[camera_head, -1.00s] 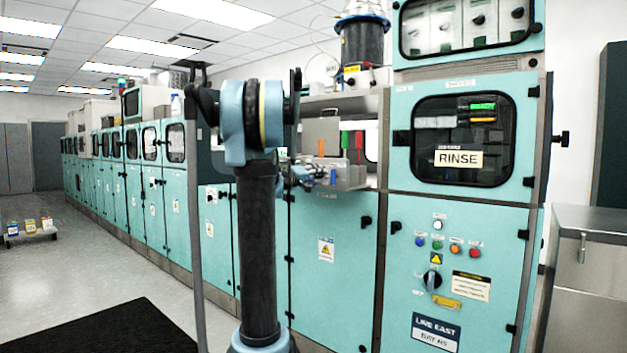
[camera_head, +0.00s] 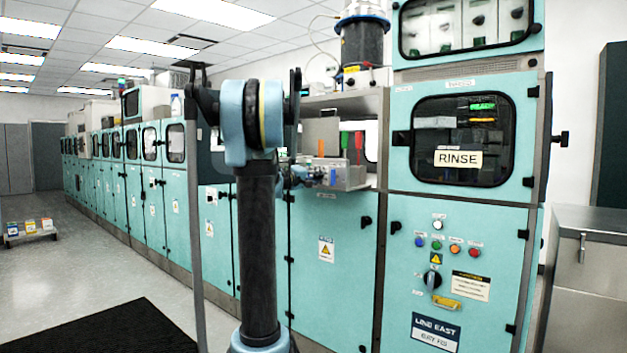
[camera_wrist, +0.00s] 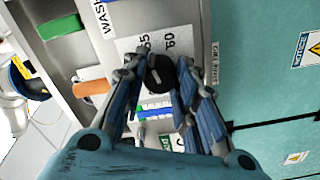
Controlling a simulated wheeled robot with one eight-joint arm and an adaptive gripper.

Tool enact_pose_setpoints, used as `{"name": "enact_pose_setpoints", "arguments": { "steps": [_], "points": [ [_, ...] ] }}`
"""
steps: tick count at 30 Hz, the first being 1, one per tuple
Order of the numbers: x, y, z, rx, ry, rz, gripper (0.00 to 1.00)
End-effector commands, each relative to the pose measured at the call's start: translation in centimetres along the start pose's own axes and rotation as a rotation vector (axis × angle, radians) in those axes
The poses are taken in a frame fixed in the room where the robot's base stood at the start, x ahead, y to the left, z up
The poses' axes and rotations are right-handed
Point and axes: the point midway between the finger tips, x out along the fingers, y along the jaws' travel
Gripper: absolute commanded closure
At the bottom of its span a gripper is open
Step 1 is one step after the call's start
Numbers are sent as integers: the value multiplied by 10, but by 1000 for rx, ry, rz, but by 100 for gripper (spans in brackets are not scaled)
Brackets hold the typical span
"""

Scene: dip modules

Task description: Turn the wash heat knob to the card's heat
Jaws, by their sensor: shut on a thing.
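The wash heat knob (camera_wrist: 161,74) is round and black, on a grey panel under a partly visible "WASH" label. The numbers 55 and 60 are printed beside it, turned sideways. My gripper (camera_wrist: 160,82) has its blue-and-grey fingers on both sides of the knob, shut on it. The knob's pointer is not clear enough to read. A small label with blue and green bands (camera_wrist: 155,110) shows between the fingers; I cannot tell whether it is the card. In the head view my gripper (camera_head: 308,176) is small and partly hidden behind my arm, at the grey panel box (camera_head: 346,177).
Orange (camera_wrist: 92,88) and green (camera_wrist: 60,27) pieces stand beside the panel. The teal RINSE cabinet (camera_head: 400,270), with buttons and a black rotary switch (camera_head: 432,280), stands at the right. A steel cabinet (camera_head: 585,270) is at far right. Floor at left is open around a black mat (camera_head: 120,325).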

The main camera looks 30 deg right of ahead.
Motion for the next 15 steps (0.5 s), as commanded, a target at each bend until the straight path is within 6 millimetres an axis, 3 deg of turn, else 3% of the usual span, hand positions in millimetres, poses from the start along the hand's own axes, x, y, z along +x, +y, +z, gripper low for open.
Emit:
{"name": "enact_pose_setpoints", "arguments": {
  "steps": [10, 11, 12, 13, 15],
  "points": [
    [-1, -2, 0, -18, 2, -4, 97],
    [-1, -2, 0, -18, 2, -4, 71],
    [-1, -2, 0, -18, 2, -4, 62],
    [-1, -2, 0, -18, 2, -4, 55],
    [-1, -2, 0, -18, 1, -3, 52]
  ]
}}
